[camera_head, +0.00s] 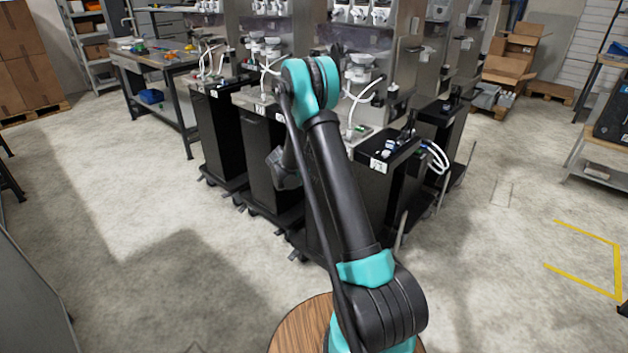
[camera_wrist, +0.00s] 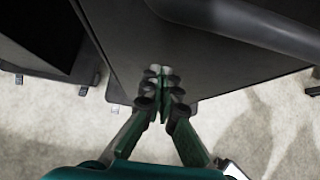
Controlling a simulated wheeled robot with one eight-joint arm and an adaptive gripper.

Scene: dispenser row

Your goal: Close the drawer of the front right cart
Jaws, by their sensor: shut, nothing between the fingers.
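The front right cart (camera_head: 377,190) is a black cabinet on casters, partly hidden behind my arm in the head view. I cannot make out its drawer or how far that stands out. In the wrist view my gripper (camera_wrist: 160,76) is shut and empty, its fingertips together in front of a broad dark panel (camera_wrist: 190,55). The tips look close to or against this panel; I cannot tell whether they touch. In the head view the gripper is mostly hidden, low on the left side of my arm near the carts.
More black carts (camera_head: 216,130) stand in a row to the left, with metal dispensers above them. A workbench (camera_head: 150,62) stands at the back left.

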